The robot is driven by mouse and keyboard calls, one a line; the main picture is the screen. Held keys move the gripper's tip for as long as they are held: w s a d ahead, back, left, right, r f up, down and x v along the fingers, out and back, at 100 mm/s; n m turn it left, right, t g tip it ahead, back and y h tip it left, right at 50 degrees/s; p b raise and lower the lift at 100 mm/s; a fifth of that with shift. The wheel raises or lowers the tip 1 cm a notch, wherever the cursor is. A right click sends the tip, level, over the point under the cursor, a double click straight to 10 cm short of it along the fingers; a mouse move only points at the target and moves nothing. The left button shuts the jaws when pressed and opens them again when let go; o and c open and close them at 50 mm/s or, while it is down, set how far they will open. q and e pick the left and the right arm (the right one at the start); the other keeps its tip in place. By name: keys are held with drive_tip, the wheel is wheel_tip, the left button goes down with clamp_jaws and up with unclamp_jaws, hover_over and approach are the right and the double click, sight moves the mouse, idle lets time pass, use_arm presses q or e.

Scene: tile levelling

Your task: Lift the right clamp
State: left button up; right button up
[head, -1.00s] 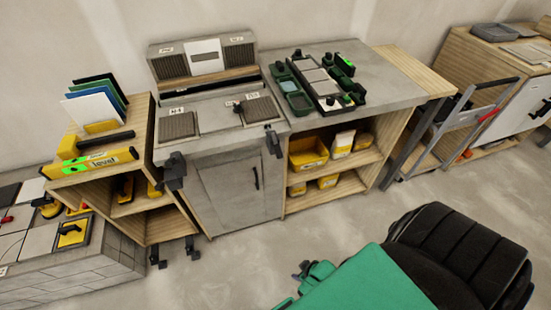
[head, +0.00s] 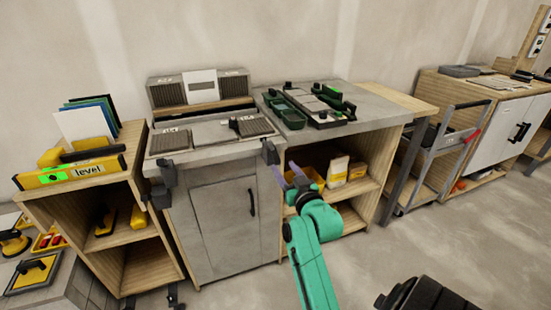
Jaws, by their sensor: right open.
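The right clamp (head: 270,152) is dark and sits on the front edge of the grey worktop, at its right corner above the cabinet door. A second dark clamp (head: 167,173) is on the front edge at the left. My right gripper (head: 287,172) is open, at the end of the green arm, with its purple-grey fingers pointing up. In the picture it is just below and to the right of the right clamp, apart from it, and nothing shows between the fingers. My left gripper is out of view.
The cabinet door (head: 223,228) below the worktop is shut. A yellow level (head: 72,172) lies on the left shelf unit.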

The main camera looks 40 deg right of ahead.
sight(277, 158)
drive_tip(key=x, duration=0.7)
drive_tip(key=shift+w, duration=0.2)
clamp_jaws()
idle(1.0)
